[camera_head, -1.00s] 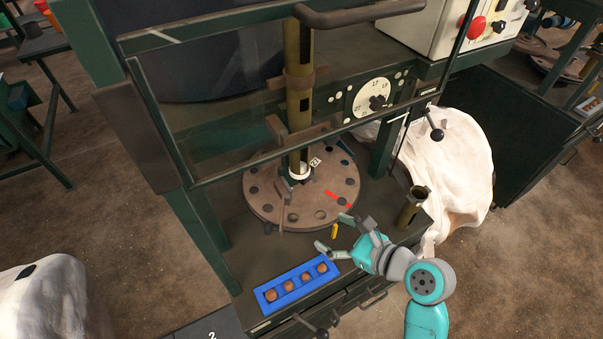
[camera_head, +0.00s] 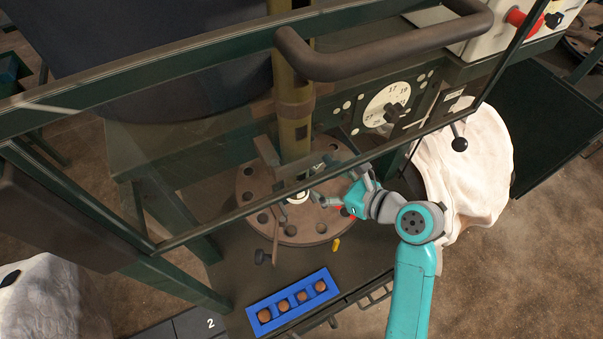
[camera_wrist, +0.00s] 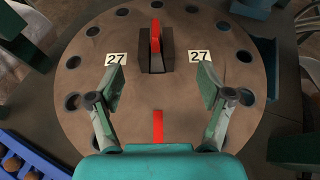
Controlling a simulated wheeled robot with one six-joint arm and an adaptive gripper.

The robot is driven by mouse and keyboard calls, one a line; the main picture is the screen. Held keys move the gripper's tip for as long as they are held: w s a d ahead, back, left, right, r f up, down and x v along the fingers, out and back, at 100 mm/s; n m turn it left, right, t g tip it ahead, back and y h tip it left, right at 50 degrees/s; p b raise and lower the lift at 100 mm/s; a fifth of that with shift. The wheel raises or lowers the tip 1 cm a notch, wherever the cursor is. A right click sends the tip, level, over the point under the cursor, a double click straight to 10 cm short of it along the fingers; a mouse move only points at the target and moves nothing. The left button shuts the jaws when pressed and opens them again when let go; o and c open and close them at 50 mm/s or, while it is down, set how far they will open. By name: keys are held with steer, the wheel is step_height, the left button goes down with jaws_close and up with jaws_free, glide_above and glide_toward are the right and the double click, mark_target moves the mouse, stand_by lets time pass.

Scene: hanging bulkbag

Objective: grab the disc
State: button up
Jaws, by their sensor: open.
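A large brown round disc with a ring of holes (camera_head: 300,229) lies flat on the machine's bench at the foot of an upright post. In the wrist view, the disc (camera_wrist: 185,105) fills most of the picture. It carries two "27" labels, a dark block with a red upright tab (camera_wrist: 155,38), and a red strip (camera_wrist: 158,125). My gripper (camera_head: 343,188) is over the right part of the disc. In the wrist view, my gripper (camera_wrist: 160,82) is open and empty, its fingers either side of the strip. Whether the fingertips touch the disc is not clear.
A blue tray (camera_head: 262,305) with several brown round pieces sits at the bench front. A small yellow piece (camera_head: 336,244) lies beside the disc. The olive post (camera_head: 293,115) and a framed clear guard with a thick handle (camera_head: 390,50) stand close to my arm.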

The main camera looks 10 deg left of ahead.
steer(key=x, duration=0.2)
steer(key=shift+w+a+f, duration=0.1)
steer(key=shift+w+a, duration=0.1)
steer(key=shift+a, duration=0.05)
steer(key=shift+a+r+x, duration=0.1)
steer(key=shift+x, duration=1.25)
steer(key=shift+a+r+x, duration=0.1)
steer(key=shift+r+x, duration=0.05)
steer(key=shift+x, duration=1.2)
steer(key=shift+s, duration=0.15)
jaws_close()
